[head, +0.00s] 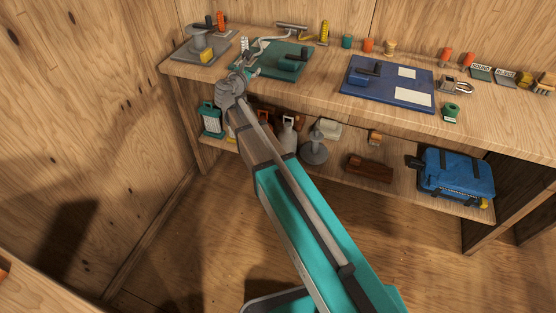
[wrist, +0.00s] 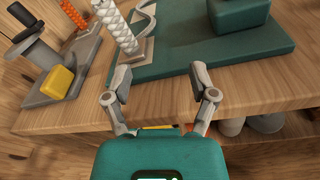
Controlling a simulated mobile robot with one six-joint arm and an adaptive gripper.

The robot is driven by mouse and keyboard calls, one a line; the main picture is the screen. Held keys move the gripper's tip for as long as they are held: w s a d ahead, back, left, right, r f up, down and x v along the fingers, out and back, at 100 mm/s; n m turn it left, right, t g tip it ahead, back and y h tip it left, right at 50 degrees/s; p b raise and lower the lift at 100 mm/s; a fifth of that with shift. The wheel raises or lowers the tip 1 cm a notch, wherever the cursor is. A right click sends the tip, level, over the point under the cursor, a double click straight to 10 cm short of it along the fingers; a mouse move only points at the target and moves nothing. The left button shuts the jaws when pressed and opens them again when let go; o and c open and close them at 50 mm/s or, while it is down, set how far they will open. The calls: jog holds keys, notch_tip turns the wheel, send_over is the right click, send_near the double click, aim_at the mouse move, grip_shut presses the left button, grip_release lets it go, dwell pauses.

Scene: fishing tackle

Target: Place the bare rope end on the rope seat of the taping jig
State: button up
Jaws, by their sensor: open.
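A white twisted rope piece (wrist: 118,26) stands on end at the left edge of a teal board (wrist: 170,65); it also shows in the head view (head: 244,44). Its foot is on a small pale plate (wrist: 134,51). An orange twisted piece (wrist: 72,15) stands on a grey board (wrist: 85,66) further left, with a yellow block and a black-topped part. I cannot tell for sure which board is the taping jig or where its rope seat is. My gripper (wrist: 161,82) is open and empty at the bench's front edge, nearer than the white rope, not touching it.
A dark teal block (wrist: 228,14) stands on the teal board. A blue board (head: 388,83) with white papers lies to the right. Spools and small items line the bench's back. The shelf below holds a lantern (head: 210,119), bottles and a blue bag (head: 456,173).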

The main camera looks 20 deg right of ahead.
aim_at(276, 92)
jog(key=s+d+f+m+g, duration=0.1)
jog(key=s+d+f+m, duration=0.1)
jog(key=m, duration=0.1)
jog(key=s+d+f+m+g, duration=0.2)
jog(key=s+m, duration=0.1)
jog(key=s+d+f+m+g, duration=0.1)
jog(key=s+f+m, duration=0.1)
jog(key=s+m, duration=0.1)
jog(key=shift+s+d+g, duration=0.1)
jog(key=shift+d+g, duration=0.3)
jog(key=s+a+f+m+g+y, duration=0.2)
jog(key=s+f+m+g+y, duration=0.2)
jog(key=s+m, duration=0.4)
jog(key=s+a+f+m+g+y, duration=0.1)
jog(key=s+f+m+g+y, duration=0.3)
jog(key=s+m, duration=0.5)
jog(key=s+f+g, duration=0.1)
jog(key=s+f, duration=0.1)
jog(key=s, duration=0.4)
jog(key=shift+s+a+f+y, duration=0.25)
jog(key=shift+s+a+y, duration=0.05)
jog(key=shift+a+y, duration=0.1)
